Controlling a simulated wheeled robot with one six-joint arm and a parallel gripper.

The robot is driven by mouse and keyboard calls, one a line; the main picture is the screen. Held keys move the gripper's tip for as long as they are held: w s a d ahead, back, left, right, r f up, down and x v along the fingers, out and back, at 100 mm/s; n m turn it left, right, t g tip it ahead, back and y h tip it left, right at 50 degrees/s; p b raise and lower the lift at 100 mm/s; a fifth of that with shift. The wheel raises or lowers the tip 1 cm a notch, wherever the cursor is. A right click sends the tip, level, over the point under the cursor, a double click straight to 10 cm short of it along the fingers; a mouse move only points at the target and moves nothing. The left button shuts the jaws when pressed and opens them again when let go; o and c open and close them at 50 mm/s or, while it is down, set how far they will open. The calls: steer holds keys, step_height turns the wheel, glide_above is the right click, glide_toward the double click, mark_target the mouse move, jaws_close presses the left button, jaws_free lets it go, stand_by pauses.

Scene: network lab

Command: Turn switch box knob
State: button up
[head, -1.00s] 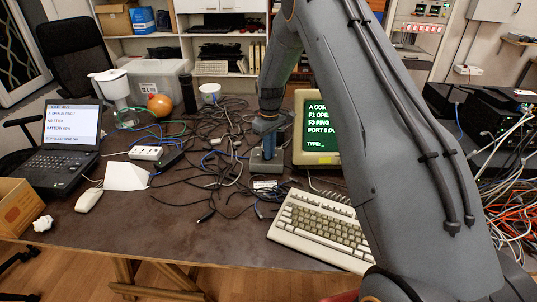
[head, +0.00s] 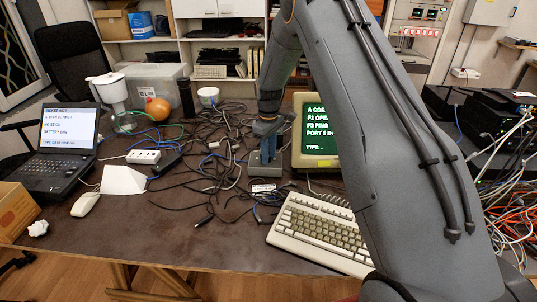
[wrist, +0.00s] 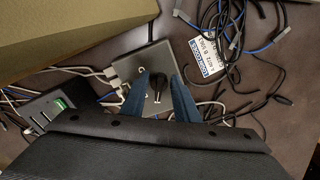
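The switch box is a small grey box (head: 257,168) on the table, left of the green-text monitor. In the wrist view its grey top (wrist: 152,62) carries a black knob (wrist: 158,82) with a pointer-like shape. My gripper (wrist: 160,85) is over the box with its blue fingers apart, one on each side of the knob. Gaps show between the knob and both fingers, so it is open and holds nothing. In the head view my gripper (head: 265,133) comes down onto the box from above, and it hides the knob there.
The monitor (head: 313,162) stands close on the right, with a keyboard (head: 318,232) in front. Tangled black and blue cables (head: 205,165) surround the box. A white label (wrist: 208,58) lies beside it. A black device with a green connector (wrist: 50,112) is near.

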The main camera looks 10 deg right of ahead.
step_height(320, 180, up, 7)
steer(key=shift+r+b, duration=0.1)
steer(key=shift+b, duration=0.9)
steer(key=shift+r, duration=0.3)
